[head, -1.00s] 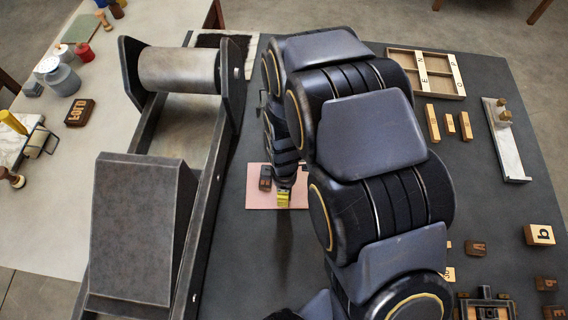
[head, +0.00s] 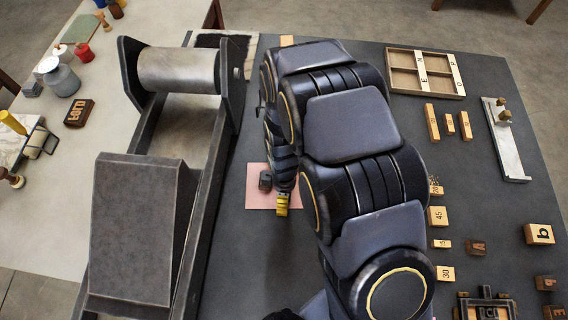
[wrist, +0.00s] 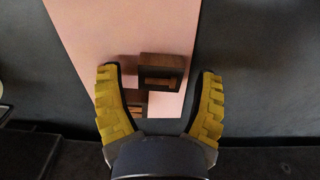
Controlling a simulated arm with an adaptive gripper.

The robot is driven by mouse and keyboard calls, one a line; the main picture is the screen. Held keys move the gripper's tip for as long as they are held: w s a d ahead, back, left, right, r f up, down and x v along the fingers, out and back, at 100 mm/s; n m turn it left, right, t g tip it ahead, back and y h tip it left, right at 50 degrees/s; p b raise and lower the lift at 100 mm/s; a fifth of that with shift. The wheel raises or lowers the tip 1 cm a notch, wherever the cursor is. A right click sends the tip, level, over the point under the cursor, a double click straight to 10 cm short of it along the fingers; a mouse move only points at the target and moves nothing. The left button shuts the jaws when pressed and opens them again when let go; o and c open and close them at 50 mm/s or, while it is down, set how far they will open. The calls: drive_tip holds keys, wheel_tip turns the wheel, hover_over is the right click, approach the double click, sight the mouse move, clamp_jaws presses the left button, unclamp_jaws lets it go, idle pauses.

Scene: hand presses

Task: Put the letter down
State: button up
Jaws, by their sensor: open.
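A dark brown wooden letter block (wrist: 161,72) lies on or just above a pink sheet (wrist: 95,25), near the sheet's edge. My gripper (wrist: 158,75) is open, with one yellow finger on each side of the block and a visible gap to both. A second brown block (wrist: 135,97) shows partly behind the left finger, low in the wrist view. In the head view, the yellow fingers of my gripper (head: 282,205) are over the near part of the pink sheet (head: 257,201). My arm hides the sheet's right part.
A large hand press (head: 140,230) stands close on the left. Number blocks (head: 438,215) lie right of my arm. A wooden tray (head: 427,74) and a metal composing stick (head: 507,140) lie farther right. Dark tabletop between press and arm is clear.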

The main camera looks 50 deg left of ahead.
wheel_tip(320, 180, up, 12)
idle(0.5)
drive_tip(key=shift+r, duration=0.1)
drive_tip(key=w+d+r+m, duration=0.4)
drive_tip(key=d+r+m, duration=0.15)
drive_tip(key=d, duration=0.25)
drive_tip(key=w+d+r+m, duration=0.3)
drive_tip(key=d+r+m, duration=0.2)
drive_tip(key=d+m, duration=0.15)
drive_tip(key=s+d+r+m+g, duration=0.1)
drive_tip(key=s+d+r+m, duration=0.2)
drive_tip(key=s+d+m, duration=0.2)
drive_tip(key=s+d+r+m, duration=0.4)
drive_tip(key=d+m, duration=0.6)
drive_tip(key=d, duration=0.2)
drive_tip(key=shift+s+d+g, duration=0.25)
drive_tip(key=shift+s+g, duration=0.1)
drive_tip(key=shift+g, duration=0.05)
drive_tip(key=shift+r, duration=0.1)
drive_tip(key=shift+c, duration=0.7)
